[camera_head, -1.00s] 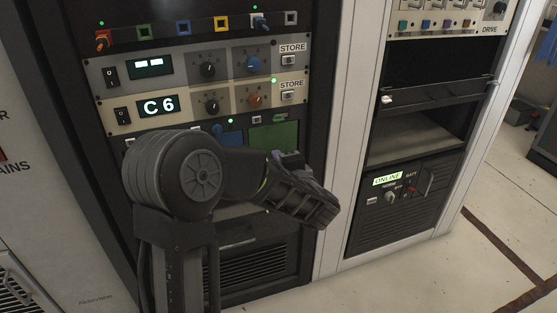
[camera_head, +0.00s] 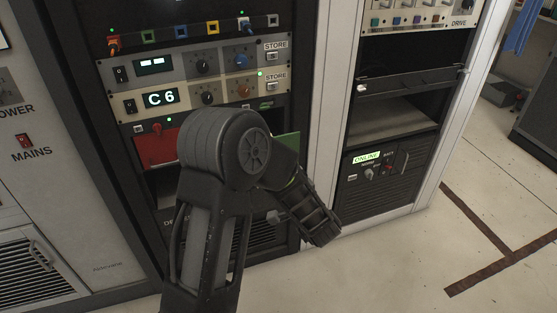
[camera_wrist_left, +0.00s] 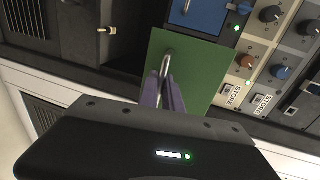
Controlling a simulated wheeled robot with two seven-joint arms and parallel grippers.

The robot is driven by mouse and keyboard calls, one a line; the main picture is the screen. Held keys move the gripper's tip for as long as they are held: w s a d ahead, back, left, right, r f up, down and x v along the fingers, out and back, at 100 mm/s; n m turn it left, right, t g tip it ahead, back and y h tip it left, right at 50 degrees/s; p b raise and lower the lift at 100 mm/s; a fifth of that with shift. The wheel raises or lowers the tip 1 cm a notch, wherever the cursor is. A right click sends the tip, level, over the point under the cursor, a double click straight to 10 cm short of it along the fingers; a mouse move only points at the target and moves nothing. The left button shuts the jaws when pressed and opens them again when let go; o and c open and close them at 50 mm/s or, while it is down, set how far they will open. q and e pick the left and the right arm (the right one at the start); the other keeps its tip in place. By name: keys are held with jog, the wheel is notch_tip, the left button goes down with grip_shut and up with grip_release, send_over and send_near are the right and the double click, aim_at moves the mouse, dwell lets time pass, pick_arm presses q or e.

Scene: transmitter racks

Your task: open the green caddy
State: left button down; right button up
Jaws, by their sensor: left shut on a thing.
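The green caddy (camera_head: 288,146) shows in the head view as a green panel edge to the right of my left arm's elbow, standing out from the rack's face. The arm hides most of it. In the left wrist view the green caddy's front (camera_wrist_left: 193,72) faces me, with a metal handle (camera_wrist_left: 167,61). My left gripper (camera_wrist_left: 165,88) is shut on that handle, its purple fingers on either side. In the head view the left gripper's fingers are hidden behind my arm. My right gripper is in neither view.
A red caddy (camera_head: 155,147) sits left of my arm in the same rack. A blue caddy (camera_wrist_left: 197,16) shows beside the green one. Knob panels (camera_head: 206,67) lie above. The neighbouring rack has an open bay (camera_head: 402,116). Clear floor (camera_head: 400,255) lies to the right.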

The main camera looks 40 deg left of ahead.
pick_arm(q)
jog(key=c, duration=1.8)
grip_release()
jog(key=shift+d, duration=0.1)
jog(key=v, duration=0.7)
jog(key=shift+s+d+p, duration=0.2)
jog(key=shift+s+p, duration=0.05)
jog(key=shift+p, duration=0.15)
